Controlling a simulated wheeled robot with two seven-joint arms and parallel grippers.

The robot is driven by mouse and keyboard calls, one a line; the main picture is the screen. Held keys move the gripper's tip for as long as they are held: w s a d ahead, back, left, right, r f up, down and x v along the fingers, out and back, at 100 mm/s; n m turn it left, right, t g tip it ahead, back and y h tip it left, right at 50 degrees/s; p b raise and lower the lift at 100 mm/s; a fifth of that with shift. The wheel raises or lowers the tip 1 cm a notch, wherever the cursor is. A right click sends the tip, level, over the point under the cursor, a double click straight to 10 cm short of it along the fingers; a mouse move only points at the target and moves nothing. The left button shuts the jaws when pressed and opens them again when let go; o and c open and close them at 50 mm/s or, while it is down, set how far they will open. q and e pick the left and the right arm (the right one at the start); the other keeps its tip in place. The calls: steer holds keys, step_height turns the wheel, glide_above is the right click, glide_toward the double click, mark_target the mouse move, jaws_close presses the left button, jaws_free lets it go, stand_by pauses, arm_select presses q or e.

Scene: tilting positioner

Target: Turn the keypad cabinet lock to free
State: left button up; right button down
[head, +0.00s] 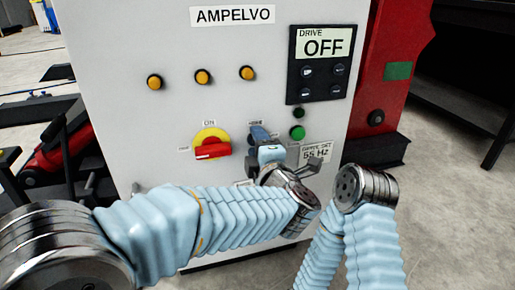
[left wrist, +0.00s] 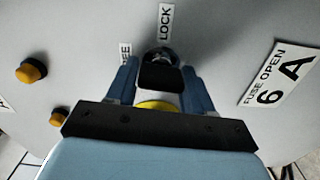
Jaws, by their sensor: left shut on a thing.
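The cabinet lock (left wrist: 160,76) is a small black handle on a round dark base on the grey panel. In the left wrist view, the LOCK label (left wrist: 166,22) is above it. A label showing only "EE" (left wrist: 125,55) is to its upper left, partly hidden by a finger. My left gripper (left wrist: 158,80) has its two blue fingers shut on the handle, one on each side. In the head view, my left gripper (head: 260,137) is at the panel and mostly hides the lock. I cannot tell exactly where the handle points. My right gripper is not in view.
On the cabinet (head: 120,45), a red and yellow rotary switch (head: 212,148) is left of my left gripper. A keypad (head: 322,65) reading DRIVE OFF and a green button (head: 298,132) are to the right. Amber lamps (head: 203,76) sit above. My right forearm is close on the right.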

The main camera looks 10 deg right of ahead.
arm_select(q)
steer(key=shift+f+n, duration=0.1)
steer(key=shift+n, duration=0.5)
steer(key=o, duration=1)
steer(key=shift+c, duration=0.2)
steer(key=s+p, duration=0.1)
steer(key=s, duration=1.2)
steer(key=shift+s+d, duration=0.25)
steer(key=shift+s, duration=0.15)
